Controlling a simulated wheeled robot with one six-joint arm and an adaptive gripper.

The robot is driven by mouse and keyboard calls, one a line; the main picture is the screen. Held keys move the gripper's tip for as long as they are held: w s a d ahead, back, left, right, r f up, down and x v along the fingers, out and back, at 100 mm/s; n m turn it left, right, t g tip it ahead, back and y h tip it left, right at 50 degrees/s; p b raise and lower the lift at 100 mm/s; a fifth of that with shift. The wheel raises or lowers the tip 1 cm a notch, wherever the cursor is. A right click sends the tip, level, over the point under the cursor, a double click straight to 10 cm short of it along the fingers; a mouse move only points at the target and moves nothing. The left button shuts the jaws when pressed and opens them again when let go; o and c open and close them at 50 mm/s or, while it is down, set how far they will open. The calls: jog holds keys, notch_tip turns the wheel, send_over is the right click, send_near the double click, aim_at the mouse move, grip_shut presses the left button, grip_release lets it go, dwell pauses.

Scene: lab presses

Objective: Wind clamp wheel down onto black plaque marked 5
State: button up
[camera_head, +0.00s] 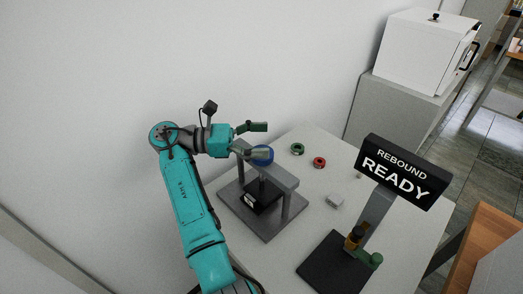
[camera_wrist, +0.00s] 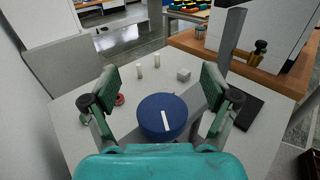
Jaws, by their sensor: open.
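The clamp is a grey press frame (camera_head: 283,178) on a dark base plate (camera_head: 272,226). Its blue clamp wheel (camera_head: 266,159) sits above the crossbar; in the wrist view the round wheel (camera_wrist: 158,111) carries a white stripe. A black plaque (camera_head: 264,196) lies under the crossbar with a white mark, too small to read. My gripper (camera_head: 260,141) is open at the wheel, its green fingers apart. In the wrist view my gripper (camera_wrist: 168,85) has one finger on each side of the wheel, with a gap visible to each. The screw's contact with the plaque is not clear.
A black sign (camera_head: 403,172) reading REBOUND READY stands on a post over a black base (camera_head: 333,264). A green ring (camera_head: 297,149), a red ring (camera_head: 319,162) and a small pale block (camera_head: 335,201) lie on the white table (camera_head: 310,135). A wall runs behind.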

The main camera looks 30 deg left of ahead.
notch_tip(320, 180, up, 5)
jog(key=shift+r, duration=0.1)
dwell(0.4)
